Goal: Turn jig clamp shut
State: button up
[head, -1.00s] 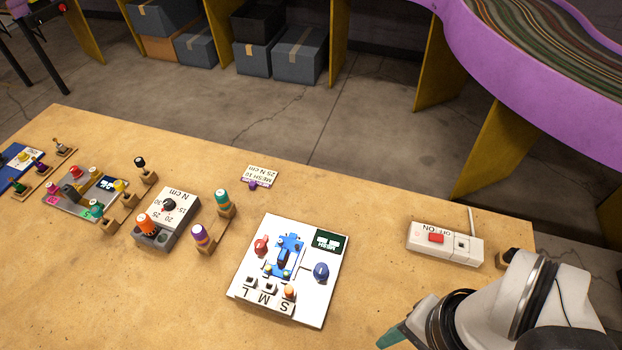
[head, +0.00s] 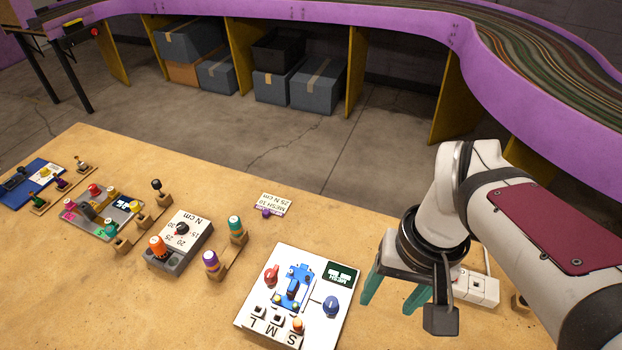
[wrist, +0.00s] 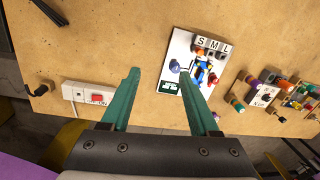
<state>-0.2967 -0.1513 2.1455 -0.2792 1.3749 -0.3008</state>
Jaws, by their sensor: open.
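The white jig board (head: 256,305) lies on the wooden bench, with a blue slot-car chassis (head: 292,287) in its middle. A red knob (head: 271,274) is on its left and a blue knob (head: 330,306) on its right; I cannot tell for sure which turns the clamp. A dark display (head: 342,272) is at the back right corner. My gripper (head: 389,302) is open and empty, above the bench to the right of the board. In the wrist view its teal fingers (wrist: 158,75) are spread apart, the right one overlapping the board's (wrist: 170,82) picture edge.
A white power strip (head: 483,289) with a red switch lies right of the board, partly behind my gripper. Left are a torque box (head: 188,228), screwdrivers in wooden stands (head: 228,262) and a grey tray (head: 75,220). A small label (head: 275,203) stands behind the board. Bare bench lies around the board.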

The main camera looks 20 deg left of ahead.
jog(key=w+a+f+n, duration=0.1)
jog(key=w+a+n, duration=0.4)
jog(key=a, duration=0.3)
jog(key=n+h, duration=0.1)
jog(key=n, duration=0.7)
send_over(269, 273)
notch_tip(269, 273, down, 5)
jog(key=shift+t, duration=0.3)
notch_tip(269, 273, down, 15)
jog(key=shift+f, duration=0.65)
grip_shut()
